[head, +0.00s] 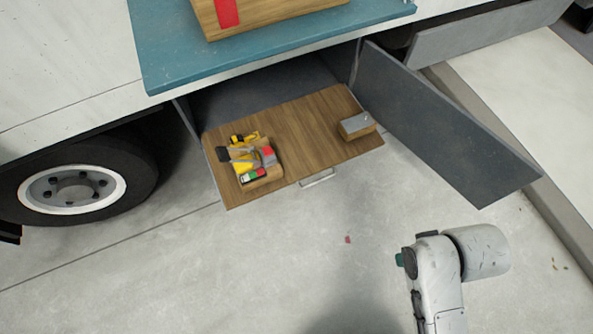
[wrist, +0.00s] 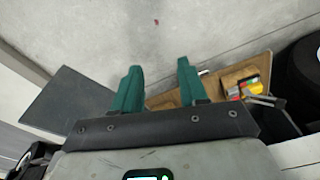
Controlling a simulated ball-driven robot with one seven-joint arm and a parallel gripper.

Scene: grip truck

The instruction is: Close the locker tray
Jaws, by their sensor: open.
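The locker tray (head: 290,148) is a wooden drawer board pulled out of the open locker under the truck's side in the head view. Its metal handle (head: 318,178) is on the front edge. A box of tools (head: 262,180) sits on its left part, and a small block-like box (head: 357,126) on its right. In the wrist view my gripper (wrist: 157,84) shows two green fingers standing apart with nothing between them. The tray (wrist: 215,80) appears there to the right, partly behind the right finger. The fingers do not visibly touch it.
A grey locker door (head: 440,125) stands open to the right of the tray; it shows at left in the wrist view (wrist: 65,100). A teal shelf (head: 270,45) juts out above the locker. A truck wheel (head: 75,190) is at left.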

